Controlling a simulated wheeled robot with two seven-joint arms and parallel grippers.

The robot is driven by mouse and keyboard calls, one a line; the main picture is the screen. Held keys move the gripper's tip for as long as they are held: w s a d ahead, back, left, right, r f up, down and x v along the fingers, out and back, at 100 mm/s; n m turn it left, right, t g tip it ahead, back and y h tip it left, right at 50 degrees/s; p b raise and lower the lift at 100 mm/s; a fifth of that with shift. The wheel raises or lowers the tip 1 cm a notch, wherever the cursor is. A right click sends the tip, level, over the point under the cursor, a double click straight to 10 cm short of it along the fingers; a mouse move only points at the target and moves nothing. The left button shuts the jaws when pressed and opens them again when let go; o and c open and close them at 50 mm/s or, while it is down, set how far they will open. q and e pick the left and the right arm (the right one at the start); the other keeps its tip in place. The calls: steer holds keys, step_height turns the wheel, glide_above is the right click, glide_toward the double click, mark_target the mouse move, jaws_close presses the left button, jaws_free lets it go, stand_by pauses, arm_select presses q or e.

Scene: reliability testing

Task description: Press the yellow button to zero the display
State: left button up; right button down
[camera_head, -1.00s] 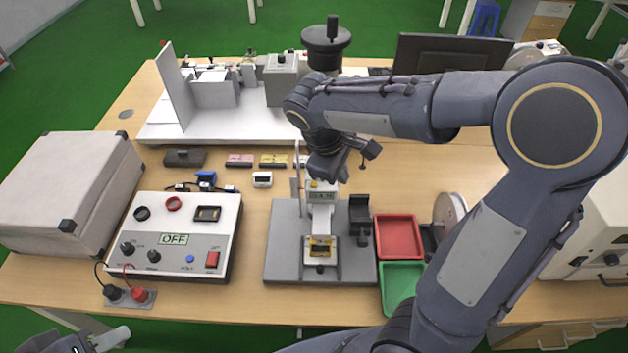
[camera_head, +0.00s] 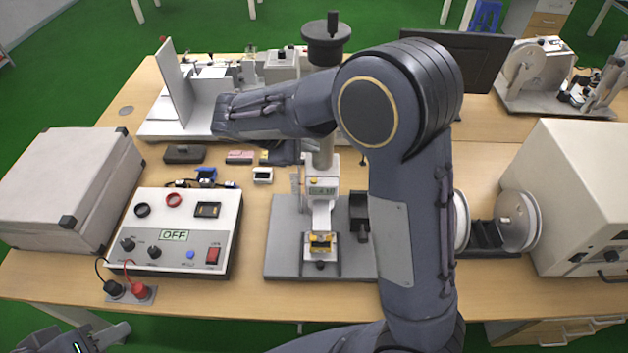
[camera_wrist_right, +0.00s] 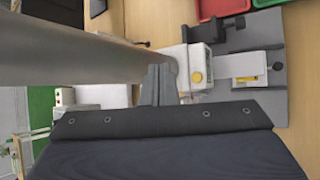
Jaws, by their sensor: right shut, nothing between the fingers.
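The yellow button (camera_head: 314,181) is on the white gauge head (camera_head: 331,172), just above its small green display (camera_head: 321,191). In the right wrist view the yellow button (camera_wrist_right: 197,77) is to the right of my right gripper (camera_wrist_right: 158,77). That gripper is shut and empty, with a visible gap in the picture between its fingers and the button. In the head view my right arm mostly hides the hand, behind and left of the gauge. My left gripper (camera_head: 108,337) is at the bottom left corner, cut off, far from the gauge; its jaws are unclear.
The gauge stand has a grey base (camera_head: 290,262) and a tall column with a black handwheel (camera_head: 325,40). A control box reading OFF (camera_head: 212,238) is to its left. A red tray (camera_wrist_right: 220,8) shows in the wrist view. Bare table lies between box and stand.

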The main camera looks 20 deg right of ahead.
steer(key=b, duration=0.5)
glide_above(314, 181)
steer(key=a, duration=0.1)
step_height(314, 181, down, 7)
steer(key=shift+w+f, duration=0.1)
steer(key=shift+f+b, duration=0.3)
steer(key=shift+f, duration=0.1)
stand_by(1.1)
steer(key=shift+f, duration=0.4)
steer(key=shift+f+b, duration=0.3)
steer(key=shift+b, duration=0.15)
stand_by(0.4)
steer(key=shift+r+p, duration=0.7)
steer(key=shift+r, duration=0.05)
